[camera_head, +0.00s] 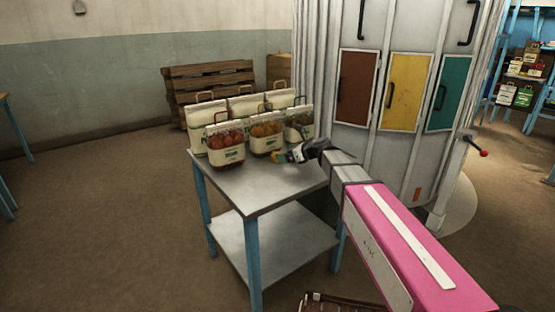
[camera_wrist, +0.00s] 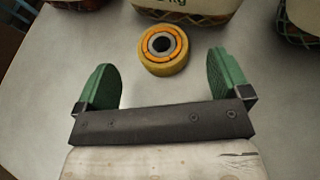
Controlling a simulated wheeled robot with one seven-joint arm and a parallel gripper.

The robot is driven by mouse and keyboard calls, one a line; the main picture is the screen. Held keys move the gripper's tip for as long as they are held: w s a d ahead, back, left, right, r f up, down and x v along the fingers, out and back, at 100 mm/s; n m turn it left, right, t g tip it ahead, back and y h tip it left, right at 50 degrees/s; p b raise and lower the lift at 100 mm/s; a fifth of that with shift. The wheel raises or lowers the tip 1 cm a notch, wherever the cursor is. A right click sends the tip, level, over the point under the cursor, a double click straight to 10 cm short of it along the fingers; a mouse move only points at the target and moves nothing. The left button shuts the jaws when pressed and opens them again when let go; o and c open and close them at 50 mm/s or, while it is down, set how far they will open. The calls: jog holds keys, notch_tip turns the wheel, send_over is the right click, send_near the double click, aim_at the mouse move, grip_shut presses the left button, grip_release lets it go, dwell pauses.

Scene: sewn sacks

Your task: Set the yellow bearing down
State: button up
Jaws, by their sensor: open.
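The yellow bearing (camera_wrist: 163,62) is a short ring with an orange face and a dark centre hole. In the wrist view it rests on the grey metal table (camera_wrist: 45,120), just ahead of my gripper. My gripper (camera_wrist: 170,80) has two green fingers spread wide apart, with nothing between them. The bearing lies beyond the fingertips and appears apart from them. In the head view my gripper (camera_head: 290,156) is low over the table top (camera_head: 250,188), and the bearing shows only as a small yellow patch by it.
Several sewn sacks with handles, among them one with red contents (camera_head: 225,146), stand at the table's back, close behind the bearing. Wooden pallets (camera_head: 205,90) are stacked beyond. A grey cabinet with brown, yellow and teal doors (camera_head: 405,92) stands right. The table's front is clear.

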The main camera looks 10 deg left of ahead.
jog(key=x, duration=0.3)
jog(key=shift+w+a+f, duration=0.15)
jog(key=shift+w+a, duration=0.05)
jog(key=shift+a, duration=0.1)
jog(key=shift+c, duration=0.3)
jog(key=c, duration=1.2)
jog(key=shift+c, duration=0.2)
notch_tip(320, 180, up, 17)
jog(key=s+d+f+m+t, duration=0.1)
jog(key=d+f, duration=0.2)
jog(key=d, duration=0.5)
jog(key=s+d+f+h, duration=0.1)
jog(key=s+d+f, duration=0.15)
jog(key=d, duration=0.65)
jog(key=d+f+m+t, duration=0.1)
jog(key=d+f, duration=0.3)
jog(key=d, duration=0.4)
jog(key=s+d+f+t, duration=0.1)
jog(key=s+d+f, duration=0.2)
jog(key=d, duration=0.6)
jog(key=s+d+f+m, duration=0.1)
jog(key=s+d+f, duration=0.2)
jog(key=s+d, duration=0.4)
jog(key=shift+s+d+f+m+t+h, duration=0.3)
jog(key=shift+s+d+f+t+h, duration=0.1)
jog(key=shift+d, duration=0.75)
